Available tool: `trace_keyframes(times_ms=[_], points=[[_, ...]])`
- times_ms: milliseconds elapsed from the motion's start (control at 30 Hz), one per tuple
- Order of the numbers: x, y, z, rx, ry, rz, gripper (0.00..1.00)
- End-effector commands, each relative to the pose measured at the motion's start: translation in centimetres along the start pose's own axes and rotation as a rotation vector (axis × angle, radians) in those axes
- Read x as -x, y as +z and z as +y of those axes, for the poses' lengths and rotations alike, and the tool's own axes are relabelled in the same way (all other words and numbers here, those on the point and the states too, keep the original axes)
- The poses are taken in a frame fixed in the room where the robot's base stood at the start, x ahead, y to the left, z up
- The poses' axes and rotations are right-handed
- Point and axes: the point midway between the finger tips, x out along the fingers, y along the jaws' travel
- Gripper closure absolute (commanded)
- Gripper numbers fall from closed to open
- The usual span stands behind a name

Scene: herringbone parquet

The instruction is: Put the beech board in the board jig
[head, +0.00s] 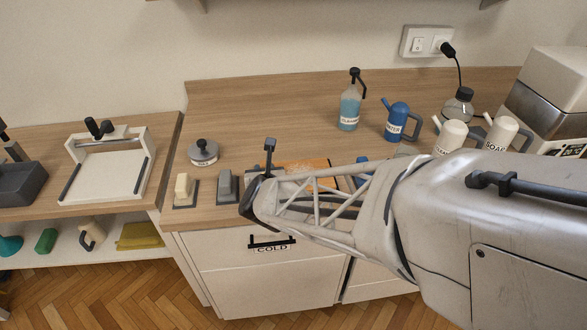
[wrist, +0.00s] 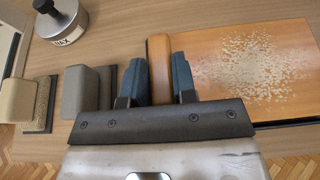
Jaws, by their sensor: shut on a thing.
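The beech board (wrist: 245,70) is an orange-brown panel with a pale speckled patch, lying low over the counter in the wrist view. A raised wooden bar (wrist: 160,68) runs along its left end. My gripper (wrist: 158,84) is shut on this bar, one dark blue finger on each side. In the head view my gripper (head: 268,162) and arm hide much of the board (head: 305,164). A white frame with dark side strips and a black-knobbed bar, which looks like the board jig (head: 112,172), stands on the left counter. No board shows in it.
A cream block (head: 184,188) and a grey block (head: 228,186) stand left of my gripper, with a round weight-like pot (head: 203,152) behind. Bottles and jugs (head: 397,120) stand at the back right. A dark bin (head: 20,183) is left of the jig.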

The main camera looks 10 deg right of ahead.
Motion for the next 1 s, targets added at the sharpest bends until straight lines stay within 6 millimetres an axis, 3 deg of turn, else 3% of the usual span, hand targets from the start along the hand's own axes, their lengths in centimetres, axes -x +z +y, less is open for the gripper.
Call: trace_keyframes(times_ms=[433, 467, 600, 833, 933, 1000], points=[[-0.22, -0.49, 0.01, 0.000, 0.000, -0.001, 1.00], [-0.21, -0.46, 0.01, 0.000, 0.000, -0.001, 0.70], [-0.21, -0.47, 0.01, 0.000, 0.000, 0.000, 0.49], [-0.21, -0.55, 0.00, 0.000, 0.000, 0.001, 0.43], [-0.21, -0.54, 0.00, 0.000, 0.000, 0.001, 0.28], [-0.21, -0.53, 0.00, 0.000, 0.000, 0.001, 0.28]])
